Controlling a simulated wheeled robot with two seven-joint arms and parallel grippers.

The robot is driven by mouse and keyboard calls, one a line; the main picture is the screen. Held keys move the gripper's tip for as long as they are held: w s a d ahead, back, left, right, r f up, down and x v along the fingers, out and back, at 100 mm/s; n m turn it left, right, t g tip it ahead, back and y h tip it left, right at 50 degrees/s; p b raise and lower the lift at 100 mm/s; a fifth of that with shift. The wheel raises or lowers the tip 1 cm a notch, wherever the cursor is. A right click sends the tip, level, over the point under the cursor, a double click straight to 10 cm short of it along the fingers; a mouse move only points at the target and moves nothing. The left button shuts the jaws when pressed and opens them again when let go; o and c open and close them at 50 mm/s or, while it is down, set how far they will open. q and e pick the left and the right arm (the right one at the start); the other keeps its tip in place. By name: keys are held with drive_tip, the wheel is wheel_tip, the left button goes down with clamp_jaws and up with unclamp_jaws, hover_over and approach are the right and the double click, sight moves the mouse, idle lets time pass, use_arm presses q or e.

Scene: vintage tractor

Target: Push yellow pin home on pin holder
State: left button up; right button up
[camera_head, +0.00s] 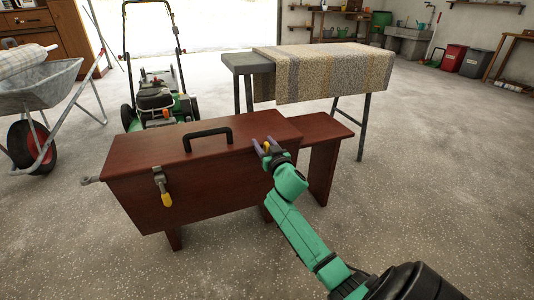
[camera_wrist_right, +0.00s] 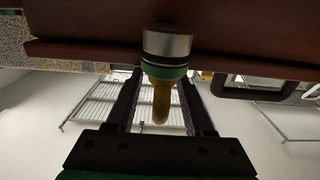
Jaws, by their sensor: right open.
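The yellow pin (camera_wrist_right: 162,102) sticks out of the pin holder (camera_wrist_right: 167,46), a silver round collar with a green ring, in the right wrist view. The holder sits against the red-brown wooden box (camera_head: 215,180). My right gripper (camera_head: 265,146) is at the box's right end in the head view. It is open, with one finger on each side of the pin. In the wrist view both fingers look apart from the pin. How deep the pin sits in the holder cannot be told. The left gripper is out of view.
The box has a black handle (camera_head: 208,138) on its lid and a yellow-ended latch (camera_head: 163,188) at its front left. A red-brown bench (camera_head: 322,160) stands right behind it. A cloth-covered table (camera_head: 325,75), mower (camera_head: 155,100) and wheelbarrow (camera_head: 40,95) stand farther back. Floor at right is clear.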

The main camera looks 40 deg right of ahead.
clamp_jaws()
drive_tip(key=shift+w+r, duration=0.1)
idle(0.3)
